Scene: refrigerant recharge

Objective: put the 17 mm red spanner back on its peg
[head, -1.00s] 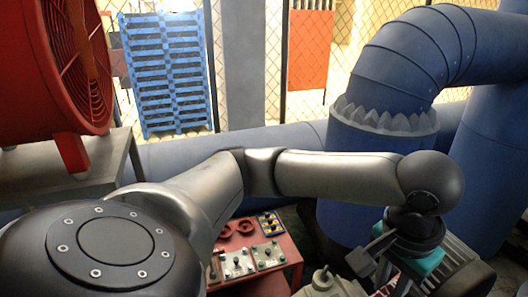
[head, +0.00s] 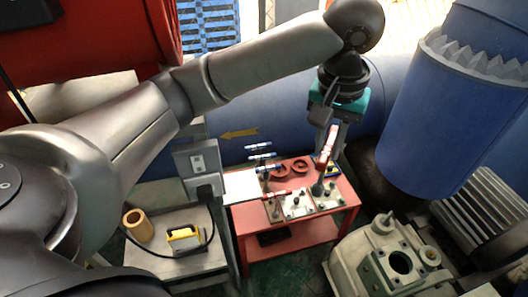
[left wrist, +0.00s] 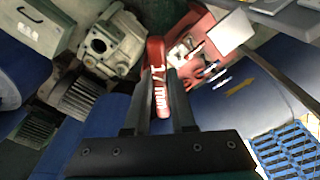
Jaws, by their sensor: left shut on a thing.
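My left gripper (head: 325,150) is above the back right of a red table. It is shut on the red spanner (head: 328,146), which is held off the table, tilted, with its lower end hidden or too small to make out. In the left wrist view the red spanner (left wrist: 157,75) sits between the two dark fingers, and its "17 mm" marking shows in white. Several slim blue-and-white pieces (head: 260,157) stand out at the back left of the table; I cannot tell whether they hang on pegs. No empty peg is clear. My right gripper is out of view.
The red table (head: 290,226) carries red rings (head: 300,166) and small valve panels (head: 296,205). A grey machine (head: 350,258) stands at front right, a large blue pipe (head: 440,120) behind it. A grey cart (head: 195,217) with a yellow device (head: 184,237) is left.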

